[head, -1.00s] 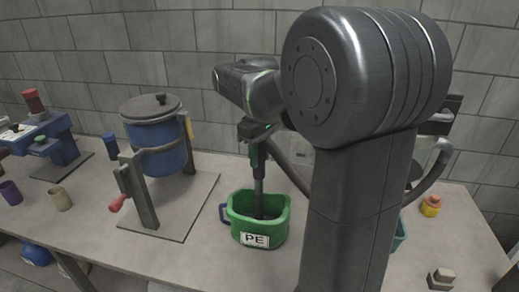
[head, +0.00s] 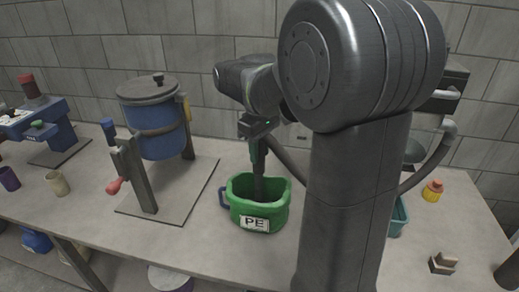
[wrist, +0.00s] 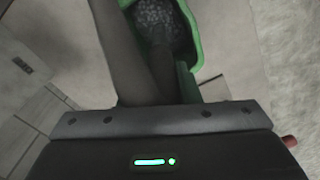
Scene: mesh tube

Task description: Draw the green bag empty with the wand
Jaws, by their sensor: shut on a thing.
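The green bag (head: 279,211), an open container with a white PE label and a blue handle, stands upright on the table. In the wrist view its green wall (wrist: 196,30) surrounds grey granular contents (wrist: 160,22). The dark wand (head: 259,180) stands nearly upright with its lower end inside the bag. My gripper (head: 257,135) is shut on the wand's upper part, above the bag. A dark hose runs from the wand behind my arm. The wand's tip is hidden in the bag.
A blue drum with a lid (head: 165,135) stands on a plate at left, with a red-handled crank (head: 114,186). Cups (head: 57,183) stand further left. A teal bin (head: 399,218), partly hidden by my arm, and a red-yellow item (head: 432,191) are at right.

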